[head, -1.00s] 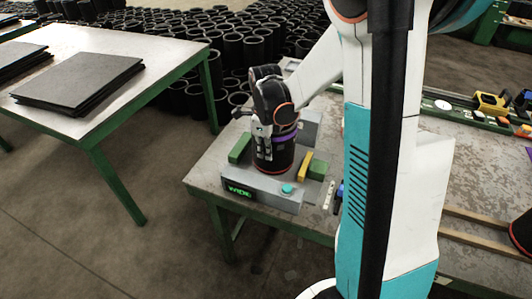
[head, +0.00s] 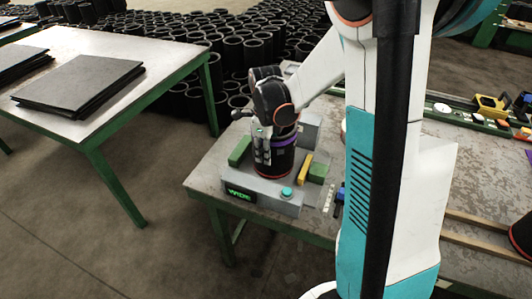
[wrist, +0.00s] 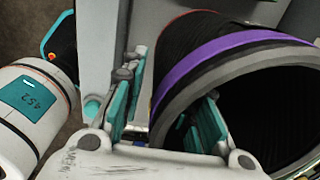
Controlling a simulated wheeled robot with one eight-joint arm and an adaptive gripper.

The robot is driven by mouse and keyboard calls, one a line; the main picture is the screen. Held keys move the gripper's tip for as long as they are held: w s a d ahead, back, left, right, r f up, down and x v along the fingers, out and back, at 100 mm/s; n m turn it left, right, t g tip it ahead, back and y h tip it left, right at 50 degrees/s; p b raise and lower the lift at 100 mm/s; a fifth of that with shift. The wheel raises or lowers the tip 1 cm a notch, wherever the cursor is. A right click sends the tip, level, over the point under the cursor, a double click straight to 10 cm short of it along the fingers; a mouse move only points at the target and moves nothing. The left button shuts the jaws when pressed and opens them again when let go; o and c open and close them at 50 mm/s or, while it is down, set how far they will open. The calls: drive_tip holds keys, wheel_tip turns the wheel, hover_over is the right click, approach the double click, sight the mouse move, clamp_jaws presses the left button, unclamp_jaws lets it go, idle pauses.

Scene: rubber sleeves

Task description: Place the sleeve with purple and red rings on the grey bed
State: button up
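The black sleeve (head: 278,163) stands upright on the grey bed (head: 268,190) of a device, with its purple ring near the top and its red ring at the bottom. In the wrist view the sleeve (wrist: 192,62) shows its purple band and open rim. My gripper (head: 263,150) is at the sleeve's upper left side. In the wrist view my gripper (wrist: 165,115) is open across the sleeve's wall. One teal finger is outside with a gap to the wall, and the other overlaps the mouth of the sleeve. Contact on the inner side is unclear.
The device has a lit green WIDE display (head: 240,194), a teal button (head: 287,192), and green and yellow blocks beside the sleeve. Another dark sleeve (head: 521,232) is at the right edge.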

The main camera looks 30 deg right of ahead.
wheel_tip(320, 180, up, 11)
drive_tip(key=p, duration=0.3)
drive_tip(key=shift+s, duration=0.1)
